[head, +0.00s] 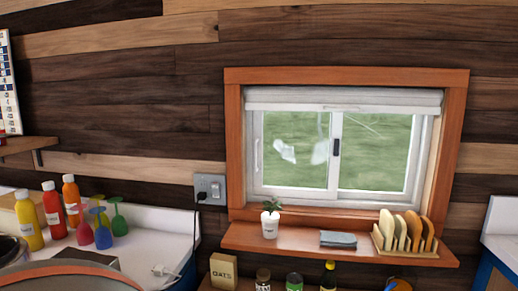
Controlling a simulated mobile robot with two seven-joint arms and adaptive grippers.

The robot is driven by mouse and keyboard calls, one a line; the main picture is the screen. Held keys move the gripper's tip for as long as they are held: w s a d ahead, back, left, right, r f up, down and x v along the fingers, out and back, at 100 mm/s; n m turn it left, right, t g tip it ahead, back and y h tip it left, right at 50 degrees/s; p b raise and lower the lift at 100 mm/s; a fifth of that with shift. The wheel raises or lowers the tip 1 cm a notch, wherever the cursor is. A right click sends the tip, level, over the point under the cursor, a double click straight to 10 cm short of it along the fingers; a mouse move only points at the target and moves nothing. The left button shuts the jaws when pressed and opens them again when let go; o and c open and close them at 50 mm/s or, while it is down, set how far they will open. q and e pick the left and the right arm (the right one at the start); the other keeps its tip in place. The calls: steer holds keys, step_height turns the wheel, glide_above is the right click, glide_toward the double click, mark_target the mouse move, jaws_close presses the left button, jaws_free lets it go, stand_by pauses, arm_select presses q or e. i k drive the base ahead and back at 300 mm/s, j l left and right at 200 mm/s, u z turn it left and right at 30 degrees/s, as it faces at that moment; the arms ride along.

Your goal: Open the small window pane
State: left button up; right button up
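The small window (335,150) is set in an orange-brown wooden frame on the plank wall, right of centre in the head view. It has a white inner frame with two panes side by side. The left pane (290,150) has a pale handle at its left edge, and a dark latch (336,147) sits on the middle upright. The right pane (376,155) shows green outside. The panes look shut, with no visible gap. A rolled white blind (343,100) covers the top. Neither of my grippers is in view.
The wooden sill shelf (300,243) below the window holds a potted plant (270,222), a folded grey cloth (338,239) and a rack of boards (404,235). Bottles and an oats box (223,271) stand below.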

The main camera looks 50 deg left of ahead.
mark_target(331, 193)
steer(key=u, duration=1.25)
